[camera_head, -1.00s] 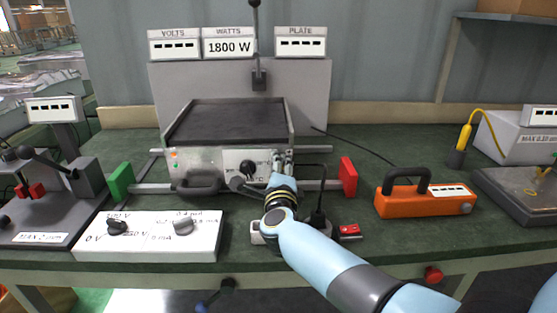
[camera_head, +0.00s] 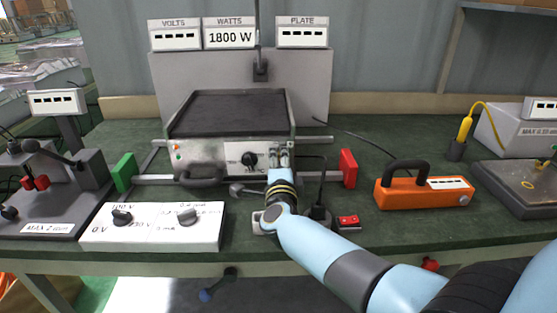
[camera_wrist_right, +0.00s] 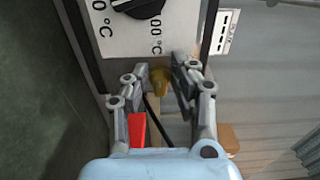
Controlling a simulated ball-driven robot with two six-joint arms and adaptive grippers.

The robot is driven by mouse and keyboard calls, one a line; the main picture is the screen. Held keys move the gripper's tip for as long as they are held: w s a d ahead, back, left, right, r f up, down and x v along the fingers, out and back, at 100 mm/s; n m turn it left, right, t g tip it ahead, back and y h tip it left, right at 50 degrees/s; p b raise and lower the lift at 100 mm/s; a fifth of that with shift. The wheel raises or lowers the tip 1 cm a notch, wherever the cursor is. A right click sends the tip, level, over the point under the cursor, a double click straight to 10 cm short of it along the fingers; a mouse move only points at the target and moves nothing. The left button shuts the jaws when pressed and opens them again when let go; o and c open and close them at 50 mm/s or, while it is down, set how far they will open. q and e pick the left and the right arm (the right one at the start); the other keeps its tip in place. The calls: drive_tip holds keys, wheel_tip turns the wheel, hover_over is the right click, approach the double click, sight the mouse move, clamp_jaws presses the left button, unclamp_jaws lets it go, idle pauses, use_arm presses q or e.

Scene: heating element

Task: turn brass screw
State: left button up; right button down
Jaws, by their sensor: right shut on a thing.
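The hot-plate heater (camera_head: 225,158) stands mid-bench with a dark plate on top and a black dial (camera_head: 250,160) on its front panel. My right gripper (camera_head: 279,153) is at the right end of this panel, beside the dial, and hides the screw in the head view. In the right wrist view, the brass screw (camera_wrist_right: 159,81) sits below the panel's printed dial (camera_wrist_right: 138,5). The fingers of my right gripper (camera_wrist_right: 161,76) close on it from both sides. My left gripper is not in view.
A red block (camera_head: 347,168) and a green block (camera_head: 124,171) flank the heater. A white knob box (camera_head: 155,237) stands in front on the left. A small red switch (camera_head: 348,221) lies close to my right wrist. An orange handled box (camera_head: 410,202) stands to the right.

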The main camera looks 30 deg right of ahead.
drive_tip(key=shift+f, duration=0.15)
drive_tip(key=c, duration=1.3)
unclamp_jaws()
drive_tip(key=v, duration=1.2)
drive_tip(key=shift+s, duration=0.15)
